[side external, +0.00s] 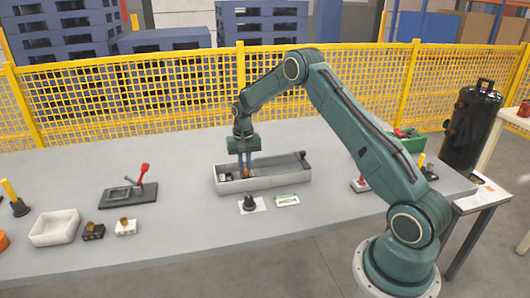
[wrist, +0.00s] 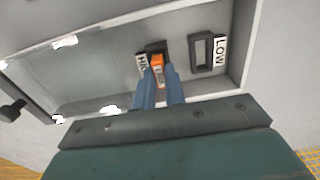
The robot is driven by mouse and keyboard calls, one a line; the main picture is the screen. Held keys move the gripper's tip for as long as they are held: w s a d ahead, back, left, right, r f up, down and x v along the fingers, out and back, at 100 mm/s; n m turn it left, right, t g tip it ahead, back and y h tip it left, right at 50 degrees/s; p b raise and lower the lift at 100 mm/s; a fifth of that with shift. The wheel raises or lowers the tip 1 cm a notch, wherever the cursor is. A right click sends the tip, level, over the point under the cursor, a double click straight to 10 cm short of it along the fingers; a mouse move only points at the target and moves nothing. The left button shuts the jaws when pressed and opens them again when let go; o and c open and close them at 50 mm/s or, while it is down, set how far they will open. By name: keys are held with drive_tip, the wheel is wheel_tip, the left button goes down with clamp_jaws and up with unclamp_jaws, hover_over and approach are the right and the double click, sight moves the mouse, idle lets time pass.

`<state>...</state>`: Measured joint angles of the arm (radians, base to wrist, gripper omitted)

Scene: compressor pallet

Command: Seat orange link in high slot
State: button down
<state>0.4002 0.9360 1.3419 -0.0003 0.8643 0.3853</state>
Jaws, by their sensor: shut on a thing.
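The orange link (wrist: 158,72) is between the blue fingertips of my gripper (wrist: 160,82), which is shut on it. In the wrist view the link is at the dark high slot (wrist: 154,47), beside the partly covered label that starts "HI" (wrist: 141,65). I cannot tell how deep it sits. The low slot (wrist: 203,50) is an empty dark frame to the right, with a "LOW" label (wrist: 220,50). In the side view my gripper (side external: 245,175) reaches down into the left part of the grey open box (side external: 265,184), and the link shows as a small orange spot.
The box has raised walls and a clear panel (wrist: 85,72) over part of it. A black knob on a card (side external: 250,204) and a small label card (side external: 287,200) lie in front. A red-handled lever fixture (side external: 131,190) and a white tray (side external: 54,228) stand left.

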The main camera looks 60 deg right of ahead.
sight(245, 167)
drive_tip(key=shift+f, duration=0.35)
drive_tip(key=c, duration=1.4)
unclamp_jaws()
wheel_tip(245, 167, up, 14)
drive_tip(key=shift+f, duration=0.15)
